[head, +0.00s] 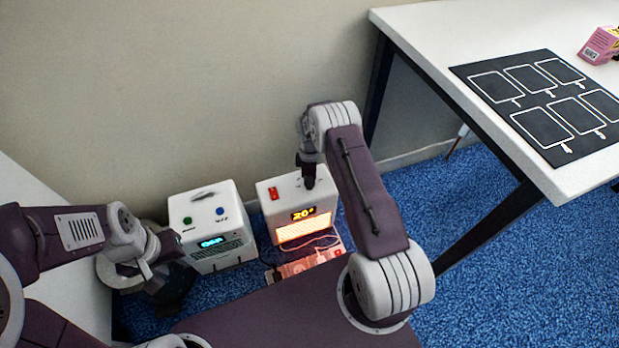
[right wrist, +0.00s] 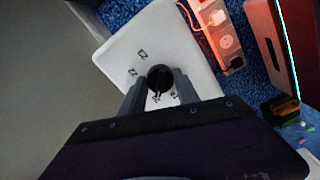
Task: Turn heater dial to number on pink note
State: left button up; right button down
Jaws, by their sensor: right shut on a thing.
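The white heater (head: 268,208) stands on the blue carpet by the wall, with a glowing orange front. Its display (head: 303,213) appears to read 20°. My right gripper (head: 308,180) reaches down onto the heater's top. In the right wrist view its fingers are shut on the round black dial (right wrist: 160,77), one on each side. I see no pink note.
A white box (head: 183,213) with a blue display stands left of the heater. A lit power strip (head: 312,262) with cables lies in front of the heater. A white table (head: 440,32) at right carries a black mat (head: 505,107) and a pink box (head: 598,46).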

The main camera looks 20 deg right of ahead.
jog(key=c, duration=0.9)
grip_release()
notch_tip(320, 180, up, 9)
jog(key=p, duration=0.4)
jog(key=shift+r+p, duration=0.1)
jog(key=shift+p, duration=0.25)
